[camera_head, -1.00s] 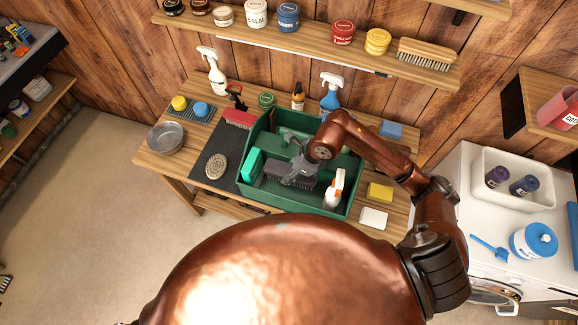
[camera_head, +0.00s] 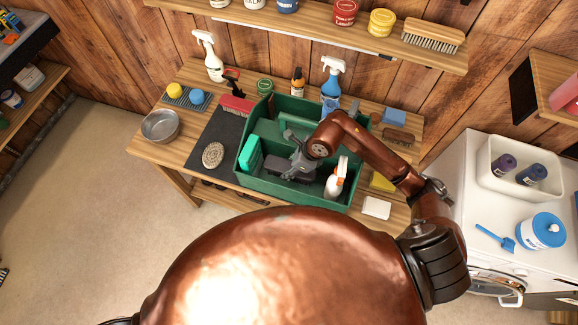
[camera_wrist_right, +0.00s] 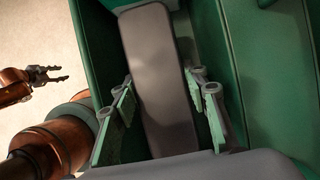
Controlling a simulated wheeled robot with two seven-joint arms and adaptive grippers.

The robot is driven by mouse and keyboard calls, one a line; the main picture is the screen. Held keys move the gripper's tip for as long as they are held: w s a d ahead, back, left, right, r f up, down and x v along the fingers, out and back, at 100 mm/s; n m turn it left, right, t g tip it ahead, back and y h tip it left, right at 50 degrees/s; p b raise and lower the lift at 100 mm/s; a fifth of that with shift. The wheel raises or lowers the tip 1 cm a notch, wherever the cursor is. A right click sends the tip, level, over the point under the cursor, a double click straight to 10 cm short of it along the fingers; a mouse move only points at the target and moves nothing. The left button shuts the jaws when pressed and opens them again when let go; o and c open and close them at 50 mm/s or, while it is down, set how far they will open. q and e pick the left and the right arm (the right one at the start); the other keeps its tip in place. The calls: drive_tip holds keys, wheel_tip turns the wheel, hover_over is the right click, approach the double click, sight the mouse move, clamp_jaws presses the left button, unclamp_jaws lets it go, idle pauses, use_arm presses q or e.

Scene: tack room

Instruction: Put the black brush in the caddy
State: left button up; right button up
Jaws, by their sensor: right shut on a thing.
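The green caddy (camera_head: 305,197) stands on the wooden bench in the head view, with a central handle divider. My right gripper (camera_head: 295,167) reaches down into its front compartment and is shut on the black brush (camera_head: 277,171). In the right wrist view, the brush's smooth dark back (camera_wrist_right: 158,75) lies between the finger pads, with green caddy walls on both sides. Whether the brush touches the caddy floor is hidden. My left gripper (camera_wrist_right: 48,74) shows at the left edge of the right wrist view, its fingers apart and empty.
The front compartment also holds a teal block (camera_head: 249,153) at left and a white spray bottle (camera_head: 337,178) at right. Left of the caddy are an oval brush (camera_head: 213,155) on a dark mat and a metal bowl (camera_head: 160,126). A yellow sponge (camera_head: 382,182) lies at right.

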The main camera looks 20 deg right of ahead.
drive_tip(key=o, duration=1.2)
drive_tip(key=shift+o, duration=1.4)
use_arm(q)
drive_tip(key=shift+s, duration=0.4)
use_arm(e)
drive_tip(key=v, duration=1.2)
use_arm(q)
drive_tip(key=shift+s, duration=0.1)
use_arm(e)
drive_tip(key=shift+a, duration=0.1)
